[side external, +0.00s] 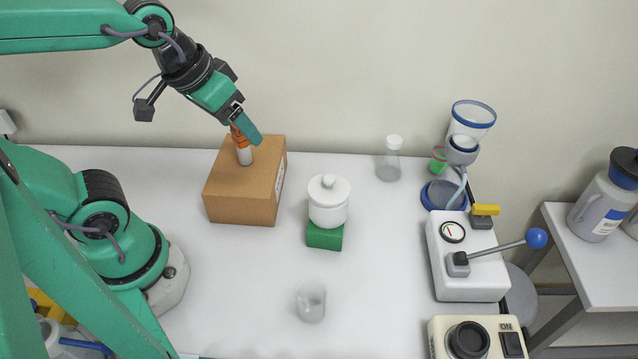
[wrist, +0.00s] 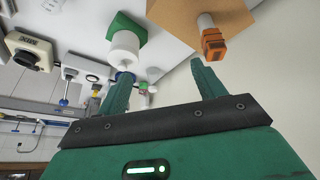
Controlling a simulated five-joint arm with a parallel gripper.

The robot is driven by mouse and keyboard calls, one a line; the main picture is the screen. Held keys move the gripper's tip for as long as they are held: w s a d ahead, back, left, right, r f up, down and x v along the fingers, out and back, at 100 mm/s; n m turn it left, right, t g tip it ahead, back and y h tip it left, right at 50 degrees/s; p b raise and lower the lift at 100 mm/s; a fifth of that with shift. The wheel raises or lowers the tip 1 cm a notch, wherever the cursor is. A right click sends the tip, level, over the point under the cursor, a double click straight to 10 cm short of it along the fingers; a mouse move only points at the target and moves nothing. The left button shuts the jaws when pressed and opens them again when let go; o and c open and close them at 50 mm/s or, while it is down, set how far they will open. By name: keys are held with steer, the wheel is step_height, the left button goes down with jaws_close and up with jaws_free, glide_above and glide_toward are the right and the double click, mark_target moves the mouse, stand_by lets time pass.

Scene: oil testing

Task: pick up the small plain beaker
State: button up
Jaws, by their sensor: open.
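The small plain beaker (side external: 311,300) is clear and empty-looking, and stands upright on the white table at the front middle in the side view. My gripper (side external: 247,130) is high at the back left, above a cardboard box (side external: 240,190) and well away from the beaker. Its two green fingers are apart in the wrist view (wrist: 160,88), with nothing held between them. A small white vial with an orange top (side external: 243,150) stands on the box close to the fingers; it also shows in the wrist view (wrist: 210,38).
A white lidded jar (side external: 328,203) stands on a green block (side external: 324,236) behind the beaker. A flask with a white cap (side external: 389,160) stands at the back. A white device with a blue-knobbed lever (side external: 466,260) is at right. The table around the beaker is clear.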

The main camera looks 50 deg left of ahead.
steer(key=w+d+f+n+g, duration=0.25)
steer(key=d+f, duration=0.35)
steer(key=d, duration=0.5)
steer(key=n+g, duration=0.3)
glide_above(312, 302)
steer(key=s+d, duration=0.1)
steer(key=shift+t+y, duration=0.25)
steer(key=shift+y, duration=0.05)
steer(key=shift+f, duration=6.05)
steer(key=shift+f, duration=2.6)
steer(key=c, duration=1.1)
